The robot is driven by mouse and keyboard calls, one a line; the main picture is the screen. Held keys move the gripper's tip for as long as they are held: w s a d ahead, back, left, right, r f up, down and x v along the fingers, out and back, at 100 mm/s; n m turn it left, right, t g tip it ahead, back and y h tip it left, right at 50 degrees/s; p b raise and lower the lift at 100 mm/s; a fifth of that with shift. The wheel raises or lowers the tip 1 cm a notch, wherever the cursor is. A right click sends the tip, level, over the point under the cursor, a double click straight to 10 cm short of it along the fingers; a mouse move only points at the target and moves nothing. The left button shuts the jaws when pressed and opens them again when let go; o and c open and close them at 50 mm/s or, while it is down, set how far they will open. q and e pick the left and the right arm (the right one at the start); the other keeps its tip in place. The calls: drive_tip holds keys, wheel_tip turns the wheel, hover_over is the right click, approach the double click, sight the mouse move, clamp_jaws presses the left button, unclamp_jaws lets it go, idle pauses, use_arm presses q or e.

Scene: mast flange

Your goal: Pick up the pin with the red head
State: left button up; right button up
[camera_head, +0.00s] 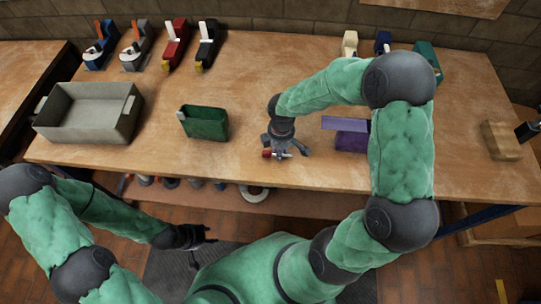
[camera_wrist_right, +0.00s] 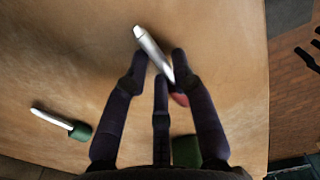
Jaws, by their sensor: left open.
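The pin with the red head is by my right gripper (camera_head: 284,148), over the table's front part. In the right wrist view its silver shaft (camera_wrist_right: 152,46) runs diagonally between the fingertips (camera_wrist_right: 161,60), and its red head (camera_wrist_right: 181,99) is partly hidden behind a finger. The red head also shows in the head view (camera_head: 267,153). The right fingers are bent inward around the shaft; I cannot tell whether they press on it or whether it touches the table. My left gripper (camera_head: 203,242) is open and empty, low in front of the table.
A pin with a green head (camera_wrist_right: 78,130) lies on the table beside my right gripper. A grey bin (camera_head: 88,112), a green box (camera_head: 205,123) and a purple box (camera_head: 351,139) stand on the table (camera_head: 240,85). Several coloured tools line the back. A wooden block (camera_head: 502,140) is at right.

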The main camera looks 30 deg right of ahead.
drive_tip(key=shift+f, duration=0.4)
clamp_jaws()
drive_tip(key=shift+r, duration=0.15)
drive_tip(key=shift+r+p, duration=0.35)
drive_tip(key=shift+r, duration=0.2)
wheel_tip(320, 180, up, 2)
drive_tip(key=shift+w+r+p, duration=0.1)
drive_tip(key=shift+r+p, duration=0.1)
drive_tip(key=shift+p, duration=0.45)
drive_tip(key=s+a+r+p, duration=0.3)
drive_tip(key=s+a+r, duration=0.4)
drive_tip(key=a, duration=0.5)
drive_tip(key=shift+s+r+p, duration=0.2)
drive_tip(key=shift+r+p, duration=0.1)
drive_tip(key=shift+r, duration=0.85)
